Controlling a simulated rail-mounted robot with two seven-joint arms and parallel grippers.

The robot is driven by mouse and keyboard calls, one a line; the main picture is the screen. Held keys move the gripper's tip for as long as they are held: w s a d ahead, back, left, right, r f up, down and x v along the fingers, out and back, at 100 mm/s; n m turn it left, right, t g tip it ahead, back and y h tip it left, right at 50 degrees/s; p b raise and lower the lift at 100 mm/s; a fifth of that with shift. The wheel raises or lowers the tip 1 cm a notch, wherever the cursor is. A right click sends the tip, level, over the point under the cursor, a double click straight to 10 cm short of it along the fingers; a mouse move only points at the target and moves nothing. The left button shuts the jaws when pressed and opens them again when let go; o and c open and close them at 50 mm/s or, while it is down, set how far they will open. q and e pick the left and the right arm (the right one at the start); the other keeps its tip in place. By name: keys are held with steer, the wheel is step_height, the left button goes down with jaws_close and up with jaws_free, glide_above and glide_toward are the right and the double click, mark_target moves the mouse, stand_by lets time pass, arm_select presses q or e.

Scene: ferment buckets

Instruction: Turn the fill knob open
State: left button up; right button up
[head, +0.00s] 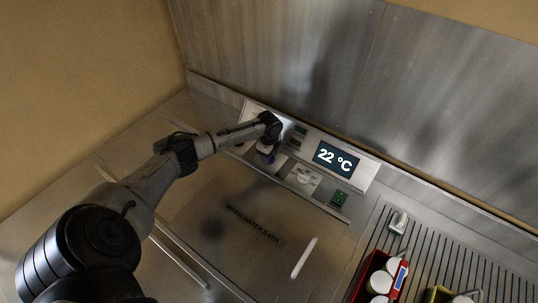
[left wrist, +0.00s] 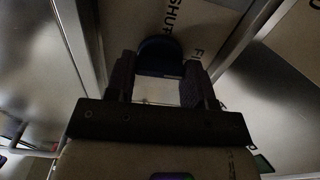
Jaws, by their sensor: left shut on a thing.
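The fill knob is dark blue and sits on the sloped control panel; it shows in the left wrist view (left wrist: 160,56), beside printed lettering reading "SHUT" and a partly cut-off "FI". In the head view a bit of the blue knob (head: 266,157) shows below my left gripper (head: 268,148). In the left wrist view my left gripper's two dark fingers (left wrist: 160,82) are on either side of the knob, shut on it. The knob's far details are dark, and its exact turn angle cannot be told. My right gripper is not in view.
A display (head: 336,158) reads 22 °C. A pale dial (head: 303,177) and a green switch (head: 339,198) sit right of the knob. A bath lid with a white handle (head: 304,258) lies in front.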

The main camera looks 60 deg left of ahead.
arm_select(q)
steer(key=shift+m, duration=0.3)
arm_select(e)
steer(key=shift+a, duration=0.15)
arm_select(q)
steer(key=o, duration=0.9)
arm_select(e)
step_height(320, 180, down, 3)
steer(key=b, duration=0.2)
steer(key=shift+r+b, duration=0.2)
steer(key=shift+b, duration=0.1)
arm_select(q)
steer(key=shift+r, duration=6.95)
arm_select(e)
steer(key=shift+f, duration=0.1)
